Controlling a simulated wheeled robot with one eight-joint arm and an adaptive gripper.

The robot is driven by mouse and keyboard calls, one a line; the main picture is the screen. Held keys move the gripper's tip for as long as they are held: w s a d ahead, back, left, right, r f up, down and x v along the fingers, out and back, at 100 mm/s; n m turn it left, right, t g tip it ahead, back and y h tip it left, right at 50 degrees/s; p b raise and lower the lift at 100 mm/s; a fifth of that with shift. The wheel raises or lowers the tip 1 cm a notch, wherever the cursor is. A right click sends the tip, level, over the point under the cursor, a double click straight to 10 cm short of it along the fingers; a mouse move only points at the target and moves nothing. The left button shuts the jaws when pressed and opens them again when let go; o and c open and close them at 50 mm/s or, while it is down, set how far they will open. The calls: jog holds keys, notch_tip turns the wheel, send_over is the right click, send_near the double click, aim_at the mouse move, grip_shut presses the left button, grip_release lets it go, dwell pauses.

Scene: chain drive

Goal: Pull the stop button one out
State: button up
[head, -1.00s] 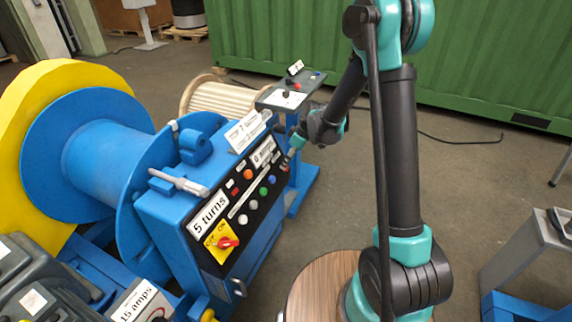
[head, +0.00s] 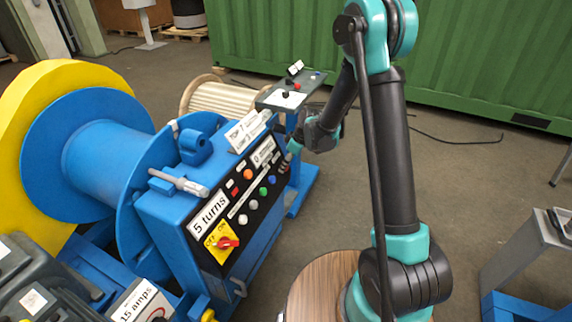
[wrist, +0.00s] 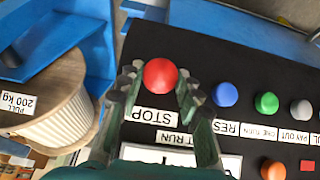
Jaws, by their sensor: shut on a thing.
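The red stop button (wrist: 160,75) stands on a black panel (wrist: 215,50), with a white STOP label (wrist: 153,116) beside it in the wrist view. My gripper (wrist: 157,84) has one finger on either side of the red button and is shut on it. In the head view my gripper (head: 291,149) is at the far end of the sloping control panel (head: 232,213), and the button there is hidden by it.
Blue (wrist: 225,94), green (wrist: 266,103) and grey (wrist: 301,110) buttons sit in a row beside the stop button. A red switch on a yellow plate (head: 222,243) is at the panel's near end. A separate small control box (head: 290,95) with a red button stands behind.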

grip_shut()
jog(key=shift+s+d+r, duration=0.15)
jog(key=shift+d+r, duration=0.1)
jog(key=shift+d, duration=0.25)
jog(key=o, duration=1.1)
grip_release()
jog(key=shift+r, duration=0.1)
jog(key=v, duration=1.2)
